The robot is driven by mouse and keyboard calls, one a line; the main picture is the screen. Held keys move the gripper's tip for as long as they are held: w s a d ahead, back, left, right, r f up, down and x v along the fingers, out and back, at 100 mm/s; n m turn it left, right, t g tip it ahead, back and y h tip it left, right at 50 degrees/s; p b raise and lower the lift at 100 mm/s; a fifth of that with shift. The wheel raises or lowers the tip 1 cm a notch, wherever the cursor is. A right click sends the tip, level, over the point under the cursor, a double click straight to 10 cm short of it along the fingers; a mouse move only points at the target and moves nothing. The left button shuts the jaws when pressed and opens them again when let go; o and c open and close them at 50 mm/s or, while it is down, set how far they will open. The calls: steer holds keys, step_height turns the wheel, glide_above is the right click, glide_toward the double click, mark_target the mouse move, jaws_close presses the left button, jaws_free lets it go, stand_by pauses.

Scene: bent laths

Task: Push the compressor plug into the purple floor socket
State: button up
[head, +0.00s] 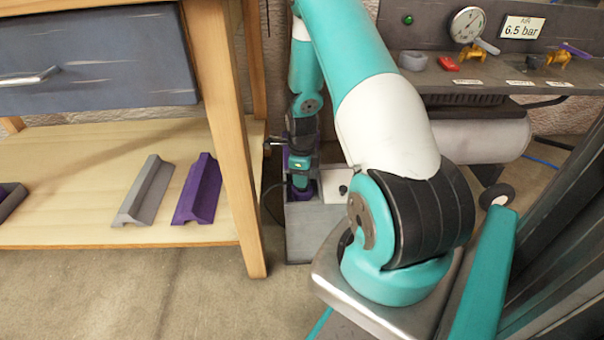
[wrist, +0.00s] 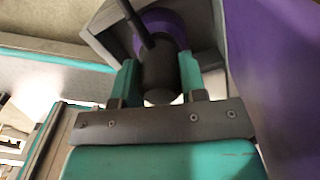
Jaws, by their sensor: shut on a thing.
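In the wrist view my gripper (wrist: 158,78) is shut on the compressor plug (wrist: 159,72), a dark cylinder between the teal fingers with a dark cable rising from it. The purple floor socket (wrist: 171,20) is a round ring right behind the plug, inside a grey box. The plug overlaps the ring; how deep it sits, or whether it touches, I cannot tell. In the head view my gripper (head: 300,176) points down at the purple socket (head: 303,193) in the grey floor box. The plug is mostly hidden there.
The grey floor box (head: 313,238) stands close beside the wooden bench leg (head: 237,170). Grey and purple angled blocks (head: 197,190) lie on the bench's lower shelf. The compressor (head: 472,140) stands at the right. A large purple surface (wrist: 275,70) is close on the wrist view's right.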

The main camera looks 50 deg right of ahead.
steer(key=shift+f, duration=0.7)
stand_by(1.1)
steer(key=o, duration=1.5)
steer(key=shift+r+p, duration=3.55)
steer(key=shift+r, duration=0.3)
steer(key=shift+f, duration=0.1)
